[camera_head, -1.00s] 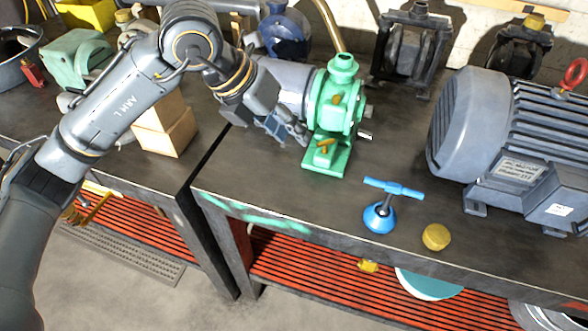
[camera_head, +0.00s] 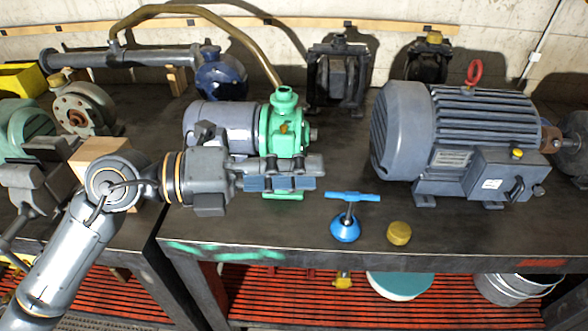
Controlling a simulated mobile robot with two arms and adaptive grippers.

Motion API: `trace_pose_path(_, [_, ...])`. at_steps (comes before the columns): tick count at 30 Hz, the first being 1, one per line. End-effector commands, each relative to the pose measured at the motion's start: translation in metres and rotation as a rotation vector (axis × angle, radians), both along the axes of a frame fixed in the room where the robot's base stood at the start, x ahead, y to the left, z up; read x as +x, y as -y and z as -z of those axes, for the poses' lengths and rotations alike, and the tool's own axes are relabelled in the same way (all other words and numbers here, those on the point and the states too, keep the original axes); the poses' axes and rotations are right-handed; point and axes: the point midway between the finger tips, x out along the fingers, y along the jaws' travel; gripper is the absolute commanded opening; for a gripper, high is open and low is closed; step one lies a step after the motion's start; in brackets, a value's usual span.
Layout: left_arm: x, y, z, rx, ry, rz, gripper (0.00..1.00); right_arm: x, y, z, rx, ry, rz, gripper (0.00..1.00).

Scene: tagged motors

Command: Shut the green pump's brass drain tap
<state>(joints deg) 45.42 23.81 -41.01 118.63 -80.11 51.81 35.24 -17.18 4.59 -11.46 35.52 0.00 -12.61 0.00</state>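The green pump (camera_head: 268,130) stands on the bench, joined to a grey motor body (camera_head: 215,124) on its left. A small brass piece (camera_head: 284,128) shows on the pump's front face. The lower brass tap by the pump's foot is hidden now behind my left gripper (camera_head: 318,170). This gripper reaches in from the left, its fingers pointing right across the pump's base. A strip of green foot (camera_head: 283,196) shows below it. Its fingers overlap in this view, so their opening and any contact with the tap are unclear. My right gripper is not in view.
A blue T-handled piece (camera_head: 345,228) and a brass cap (camera_head: 399,233) stand near the bench's front edge. A large grey motor (camera_head: 405,135) fills the right. A brass pipe (camera_head: 253,50) rises behind the pump. A cardboard-coloured block (camera_head: 88,153) is beside my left arm.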

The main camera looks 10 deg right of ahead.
Motion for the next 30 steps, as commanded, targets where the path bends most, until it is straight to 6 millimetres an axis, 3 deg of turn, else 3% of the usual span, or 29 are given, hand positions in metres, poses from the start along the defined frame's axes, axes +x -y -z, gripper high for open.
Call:
trace_pose_path(15, [-0.002, 0.000, -0.010, -0.073, -0.031, -0.006, 0.36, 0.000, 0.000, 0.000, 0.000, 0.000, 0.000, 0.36])
trace_pose_path(20, [-0.002, -0.004, -0.033, -0.244, -0.116, -0.034, 0.36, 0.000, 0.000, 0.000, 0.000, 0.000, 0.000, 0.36])
trace_pose_path(23, [0.009, -0.020, -0.060, -0.467, -0.240, -0.104, 0.36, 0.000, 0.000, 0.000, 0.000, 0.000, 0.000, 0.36])
trace_pose_path(26, [0.035, -0.053, -0.078, -0.709, -0.403, -0.231, 0.36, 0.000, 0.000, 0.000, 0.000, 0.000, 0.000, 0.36])
trace_pose_path(28, [0.058, -0.082, -0.078, -0.860, -0.525, -0.347, 0.36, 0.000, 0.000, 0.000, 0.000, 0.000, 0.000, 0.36])
trace_pose_path(30, [0.084, -0.115, -0.065, -0.988, -0.654, -0.484, 0.36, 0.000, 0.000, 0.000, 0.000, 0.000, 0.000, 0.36])
